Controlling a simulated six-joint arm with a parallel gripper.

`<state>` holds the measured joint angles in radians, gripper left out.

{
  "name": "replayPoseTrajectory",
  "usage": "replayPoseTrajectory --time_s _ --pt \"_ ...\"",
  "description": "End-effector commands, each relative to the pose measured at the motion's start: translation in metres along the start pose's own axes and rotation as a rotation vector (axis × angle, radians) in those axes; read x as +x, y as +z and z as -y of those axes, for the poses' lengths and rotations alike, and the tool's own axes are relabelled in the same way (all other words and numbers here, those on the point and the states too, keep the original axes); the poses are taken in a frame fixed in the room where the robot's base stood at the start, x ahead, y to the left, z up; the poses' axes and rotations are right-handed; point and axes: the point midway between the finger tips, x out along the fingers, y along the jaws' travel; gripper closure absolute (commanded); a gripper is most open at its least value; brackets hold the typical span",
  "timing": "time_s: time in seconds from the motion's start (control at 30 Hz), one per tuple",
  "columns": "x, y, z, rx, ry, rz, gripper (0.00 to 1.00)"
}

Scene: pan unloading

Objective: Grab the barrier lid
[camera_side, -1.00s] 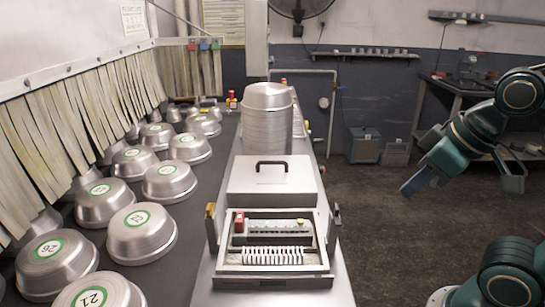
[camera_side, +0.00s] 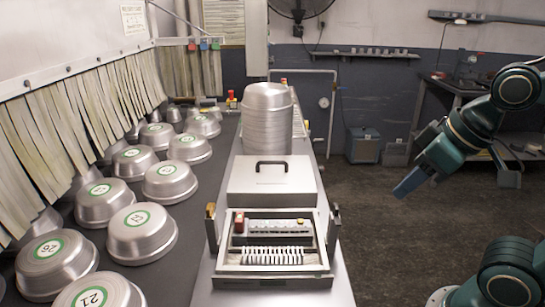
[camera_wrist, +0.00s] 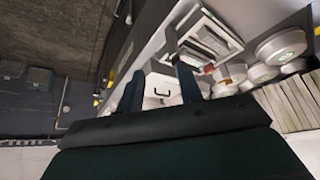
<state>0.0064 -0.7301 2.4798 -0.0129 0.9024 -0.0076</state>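The barrier lid (camera_side: 250,190) is a flat, pale metal cover with a black bar handle (camera_side: 271,163). In the side view it lies on the bench just behind the opened barrier box. My gripper (camera_side: 408,183) is in the air to the right of the bench, well apart from the lid, its blue fingers pointing down and left. In the wrist view my gripper (camera_wrist: 158,80) has two fingers apart with nothing held between them. The lid (camera_wrist: 155,103) and its dark handle (camera_wrist: 163,93) show beyond, between the fingers.
The open barrier box (camera_side: 272,270) with a comb-like row and small parts sits at the bench front. A stack of metal pans (camera_side: 266,118) stands behind the lid. Several numbered pans (camera_side: 140,232) cover the left conveyor. The floor (camera_side: 365,235) right of the bench is clear.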

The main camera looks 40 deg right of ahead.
Motion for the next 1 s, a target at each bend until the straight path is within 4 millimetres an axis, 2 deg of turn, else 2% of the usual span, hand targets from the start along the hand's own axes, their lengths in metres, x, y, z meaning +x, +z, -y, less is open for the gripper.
replayPoseTrajectory --time_s 0.27,0.57,0.77,1.0 --pt "-0.003 -0.044 0.005 -0.074 -0.034 0.024 0.64" --pt "0.004 -0.115 0.006 -0.203 -0.094 0.052 0.64" --pt "0.018 -0.160 -0.001 -0.290 -0.135 0.067 0.64" --pt "0.042 -0.207 -0.015 -0.396 -0.187 0.082 0.64"
